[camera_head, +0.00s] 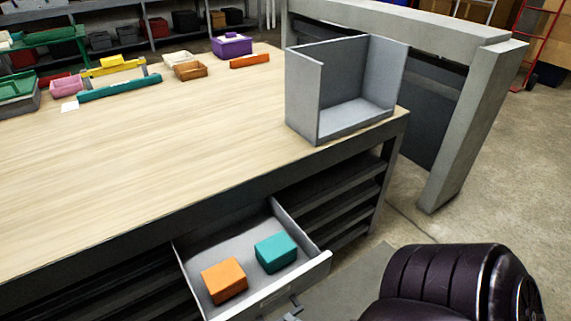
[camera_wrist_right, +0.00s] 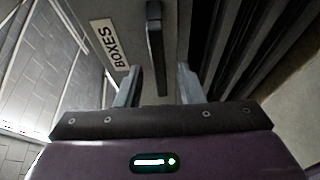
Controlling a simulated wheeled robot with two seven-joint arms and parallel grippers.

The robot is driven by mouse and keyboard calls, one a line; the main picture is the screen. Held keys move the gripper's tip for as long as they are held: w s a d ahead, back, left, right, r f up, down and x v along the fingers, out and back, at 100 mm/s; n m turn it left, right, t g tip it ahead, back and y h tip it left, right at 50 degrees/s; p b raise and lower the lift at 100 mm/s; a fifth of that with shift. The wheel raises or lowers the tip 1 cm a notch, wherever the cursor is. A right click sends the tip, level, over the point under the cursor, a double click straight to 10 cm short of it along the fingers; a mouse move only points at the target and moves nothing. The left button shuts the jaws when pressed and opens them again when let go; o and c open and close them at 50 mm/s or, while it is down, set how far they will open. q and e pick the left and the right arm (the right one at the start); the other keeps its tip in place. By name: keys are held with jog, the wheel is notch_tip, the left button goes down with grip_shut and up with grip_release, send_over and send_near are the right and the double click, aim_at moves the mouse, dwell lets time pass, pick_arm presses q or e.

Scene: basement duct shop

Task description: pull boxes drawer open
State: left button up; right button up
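The boxes drawer (camera_head: 321,266) stands pulled out from under the workbench in the head view. An orange box (camera_head: 224,281) and a teal box (camera_head: 276,253) lie inside it. In the right wrist view the drawer front carries a white "BOXES" label (camera_wrist_right: 109,44) and a dark bar handle (camera_wrist_right: 155,45). My right gripper (camera_wrist_right: 159,82) is open, with one finger on each side of the handle and a visible gap to both. In the head view only a small grey piece shows by the drawer front at the bottom edge. My left gripper is out of view.
The wooden benchtop (camera_head: 130,165) holds a grey open-sided bin (camera_head: 303,95) at its right corner and several coloured trays at the far end. Dark shelf slots (camera_head: 345,195) lie right of the drawer. A grey panel frame (camera_head: 470,120) stands behind.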

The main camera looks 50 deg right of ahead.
jog(key=shift+s+d, duration=0.2)
jog(key=shift+s, duration=1)
jog(key=shift+s+d, duration=0.2)
jog(key=shift+s, duration=0.95)
